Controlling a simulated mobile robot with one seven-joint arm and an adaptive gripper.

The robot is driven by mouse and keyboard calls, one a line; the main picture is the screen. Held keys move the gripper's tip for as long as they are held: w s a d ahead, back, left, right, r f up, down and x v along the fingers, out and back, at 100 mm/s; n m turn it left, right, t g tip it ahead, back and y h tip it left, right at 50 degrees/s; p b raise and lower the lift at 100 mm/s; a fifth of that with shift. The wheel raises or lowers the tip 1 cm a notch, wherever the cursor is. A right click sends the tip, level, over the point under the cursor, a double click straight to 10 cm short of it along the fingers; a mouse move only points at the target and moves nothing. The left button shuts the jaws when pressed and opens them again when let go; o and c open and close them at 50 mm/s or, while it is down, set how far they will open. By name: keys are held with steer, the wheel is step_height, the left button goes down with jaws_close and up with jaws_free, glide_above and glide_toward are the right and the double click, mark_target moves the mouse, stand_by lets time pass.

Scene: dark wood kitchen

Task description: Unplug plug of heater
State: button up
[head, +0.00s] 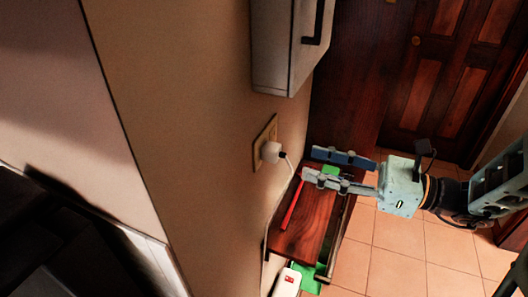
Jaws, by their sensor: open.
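A white plug (270,153) sits in a beige wall outlet plate (261,136) on the tan wall. A pale cord (289,168) runs from the plug down toward the wooden surface; its far end is hard to follow. A white object with a red switch (288,283) shows at the bottom edge, mostly cut off; I cannot tell whether it is the heater. My gripper (309,165) is open and empty, its fingers pointing left toward the wall. In the picture it lies a little right of the plug, apart from it.
A wooden table (315,222) stands against the wall below my gripper, with a red stick-like object (292,206) on it. A grey wall cabinet (283,45) hangs above the outlet. Tiled floor (400,255) lies open at right, before a dark wooden door (440,75).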

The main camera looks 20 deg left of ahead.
mark_target(279, 154)
stand_by(0.3)
steer(key=shift+w+a, duration=0.2)
steer(key=shift+a, duration=2.05)
steer(key=shift+w+a, duration=0.15)
steer(key=shift+a, duration=2.05)
steer(key=shift+c, duration=0.3)
jaws_close()
steer(key=shift+d, duration=0.1)
steer(key=shift+s+d+p, duration=0.2)
steer(key=shift+d+p, duration=0.45)
steer(key=shift+d, duration=2.3)
